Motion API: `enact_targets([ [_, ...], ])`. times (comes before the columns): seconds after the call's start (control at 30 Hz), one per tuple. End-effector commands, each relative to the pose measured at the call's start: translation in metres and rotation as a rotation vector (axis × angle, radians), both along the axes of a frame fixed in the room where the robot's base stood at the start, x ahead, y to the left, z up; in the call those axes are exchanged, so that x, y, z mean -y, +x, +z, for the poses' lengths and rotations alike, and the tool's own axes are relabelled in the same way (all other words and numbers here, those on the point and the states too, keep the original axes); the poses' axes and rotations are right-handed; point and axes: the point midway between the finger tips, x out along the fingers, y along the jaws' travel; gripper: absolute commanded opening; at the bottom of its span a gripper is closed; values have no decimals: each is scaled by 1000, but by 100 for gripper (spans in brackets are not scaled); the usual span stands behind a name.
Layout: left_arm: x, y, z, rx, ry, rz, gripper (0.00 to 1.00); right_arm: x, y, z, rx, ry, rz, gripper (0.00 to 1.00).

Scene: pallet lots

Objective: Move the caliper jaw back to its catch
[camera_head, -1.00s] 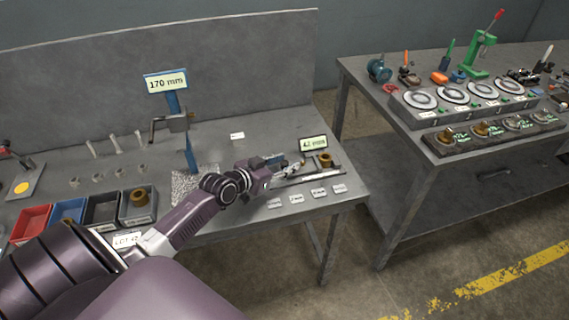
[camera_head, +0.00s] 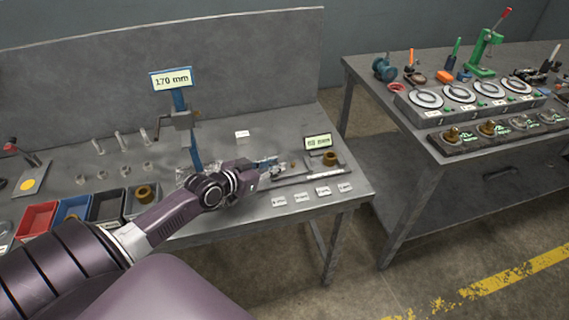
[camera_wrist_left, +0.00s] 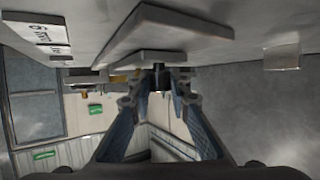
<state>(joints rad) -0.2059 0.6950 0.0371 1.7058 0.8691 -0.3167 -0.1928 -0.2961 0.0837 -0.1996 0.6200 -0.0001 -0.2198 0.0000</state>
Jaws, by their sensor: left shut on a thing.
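The caliper (camera_head: 322,176) lies on the bench near its right end, with a pale scale along its front. My left gripper (camera_head: 277,166) is at the caliper's left part, shut on the caliper jaw, which the fingers mostly hide. In the left wrist view the two fingertips (camera_wrist_left: 161,72) close on a small dark piece (camera_wrist_left: 159,80) of the jaw. I cannot make out the catch. My right gripper is not in view.
Several white labels (camera_head: 312,197) lie along the bench's front edge. A blue post (camera_head: 195,152) with a 170 mm sign (camera_head: 171,79) stands left of my gripper. Parts bins (camera_head: 72,209) are farther left. A gap separates the second bench (camera_head: 455,150).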

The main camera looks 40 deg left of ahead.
Motion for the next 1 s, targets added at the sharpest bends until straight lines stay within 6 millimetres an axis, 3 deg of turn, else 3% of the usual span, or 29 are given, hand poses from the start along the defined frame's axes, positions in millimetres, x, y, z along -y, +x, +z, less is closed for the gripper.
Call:
enact_targets([
  [0.37, -6, -5, -3, -7, 5, 4, 0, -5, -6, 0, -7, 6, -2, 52],
  [0.4, -6, -5, -3, -7, 5, 4, 22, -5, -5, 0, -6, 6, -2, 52],
  [0.53, -5, -4, -2, -7, 4, 2, 36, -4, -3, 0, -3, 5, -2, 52],
  [0.83, -4, -5, -1, -4, 2, 1, 36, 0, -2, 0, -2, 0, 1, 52],
  [1.0, -5, -16, 3, -6, 4, 1, 36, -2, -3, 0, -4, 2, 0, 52],
])
